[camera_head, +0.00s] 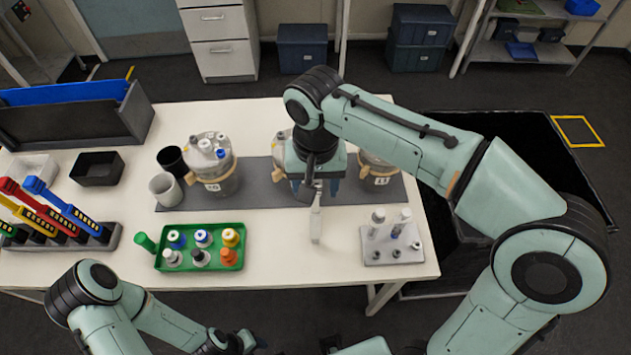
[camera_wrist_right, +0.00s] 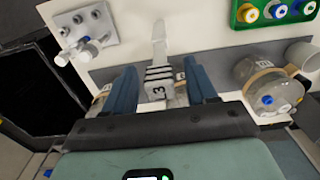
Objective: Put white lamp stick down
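The white lamp stick (camera_head: 316,222) is in the middle of the table in the head view, its pale end pointing to the front edge. In the right wrist view the white lamp stick (camera_wrist_right: 158,50) shows a striped handle marked 3. My right gripper (camera_head: 314,185) is over the handle end. Its two blue fingers (camera_wrist_right: 162,88) stand on either side of the handle, with a gap visible on both sides. Whether the stick lies fully flat is hard to tell. My left arm is low at the left; its fingers do not show.
A green tray (camera_head: 199,267) with several capped bottles is left of the stick; a grey holder (camera_head: 392,255) with small vials is right. Glass vessels (camera_head: 215,165) stand on a dark mat (camera_head: 256,190) behind. A rack (camera_head: 75,243) of coloured sticks is far left.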

